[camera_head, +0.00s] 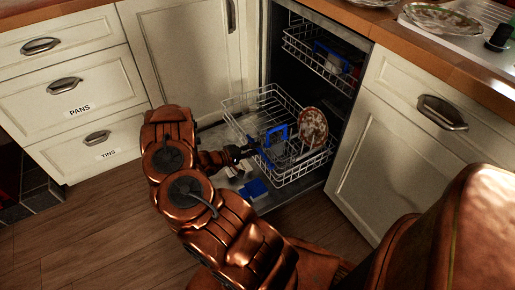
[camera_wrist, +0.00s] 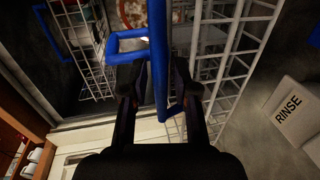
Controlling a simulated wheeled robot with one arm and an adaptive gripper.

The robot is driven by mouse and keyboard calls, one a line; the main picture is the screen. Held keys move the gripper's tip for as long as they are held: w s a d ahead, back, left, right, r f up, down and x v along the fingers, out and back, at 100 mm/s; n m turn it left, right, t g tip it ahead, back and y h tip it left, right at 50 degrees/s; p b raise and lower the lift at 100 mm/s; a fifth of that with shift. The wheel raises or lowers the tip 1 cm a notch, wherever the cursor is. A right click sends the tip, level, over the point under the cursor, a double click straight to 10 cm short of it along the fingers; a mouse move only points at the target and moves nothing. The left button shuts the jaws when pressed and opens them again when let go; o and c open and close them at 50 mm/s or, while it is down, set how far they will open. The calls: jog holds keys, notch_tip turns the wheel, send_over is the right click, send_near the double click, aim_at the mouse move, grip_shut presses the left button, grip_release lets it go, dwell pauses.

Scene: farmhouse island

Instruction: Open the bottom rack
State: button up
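The bottom rack (camera_head: 240,105) is a white wire basket, standing partly out of the dishwasher over its lowered door. It holds a plate (camera_head: 312,128) with a reddish-brown pattern and has blue parts (camera_head: 276,134). My gripper (camera_head: 246,152) is at the rack's front left side, low over the door. In the wrist view, the two dark fingers of my gripper (camera_wrist: 160,85) are apart, with a blue bar (camera_wrist: 158,45) of the rack showing between them. The white rack wires (camera_wrist: 222,75) are just beyond. I cannot tell whether the fingers touch the bar.
The upper rack (camera_head: 305,48) sits inside the dishwasher. A blue piece (camera_head: 255,188) is on the lowered door. A white cabinet door (camera_head: 390,165) flanks the right, and drawers (camera_head: 85,95) the left. A white piece marked RINSE (camera_wrist: 288,108) is beside the rack. Floor in front is clear.

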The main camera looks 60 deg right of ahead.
jog(key=v, duration=1)
jog(key=shift+a, duration=0.1)
